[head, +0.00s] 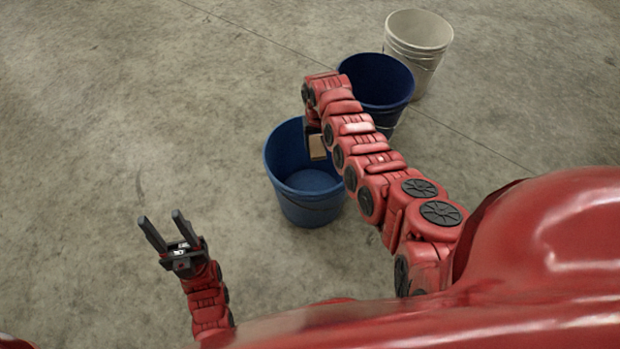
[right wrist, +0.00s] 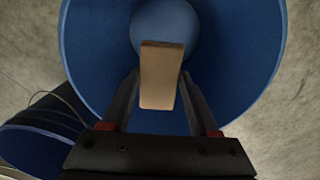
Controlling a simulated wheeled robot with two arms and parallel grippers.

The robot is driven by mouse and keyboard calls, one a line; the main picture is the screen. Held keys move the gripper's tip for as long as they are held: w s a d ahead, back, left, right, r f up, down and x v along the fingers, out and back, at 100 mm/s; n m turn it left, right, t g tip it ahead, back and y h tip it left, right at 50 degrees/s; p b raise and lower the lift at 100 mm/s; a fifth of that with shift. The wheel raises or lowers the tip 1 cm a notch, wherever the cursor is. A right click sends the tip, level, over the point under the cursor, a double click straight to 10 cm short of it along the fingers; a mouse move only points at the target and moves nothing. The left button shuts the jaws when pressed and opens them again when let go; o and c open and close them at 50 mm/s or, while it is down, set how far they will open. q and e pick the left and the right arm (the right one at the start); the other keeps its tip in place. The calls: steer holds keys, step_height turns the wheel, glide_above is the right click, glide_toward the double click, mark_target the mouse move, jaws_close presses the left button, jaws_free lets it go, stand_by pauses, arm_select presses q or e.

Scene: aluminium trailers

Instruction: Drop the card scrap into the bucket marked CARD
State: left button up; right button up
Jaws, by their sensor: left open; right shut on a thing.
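My right gripper (right wrist: 161,95) is shut on the card scrap (right wrist: 161,75), a small brown piece, over the open mouth of a blue bucket (right wrist: 235,60). In the head view the scrap (head: 317,147) shows at the end of my right arm, above the inside of the nearest blue bucket (head: 300,205). The round floor of that bucket shows below the scrap in the right wrist view. My left gripper (head: 162,228) is open and empty, above the floor to the left of the bucket. No marking can be read on any bucket.
A darker blue bucket (head: 378,75) stands behind and to the right, partly hidden by my right arm. A white bucket (head: 420,40) stands beyond it. The concrete floor (head: 120,100) at the left is clear.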

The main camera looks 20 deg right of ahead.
steer(key=shift+f, duration=0.1)
steer(key=o, duration=1.4)
step_height(320, 180, up, 17)
steer(key=p, duration=0.6)
steer(key=shift+r, duration=0.2)
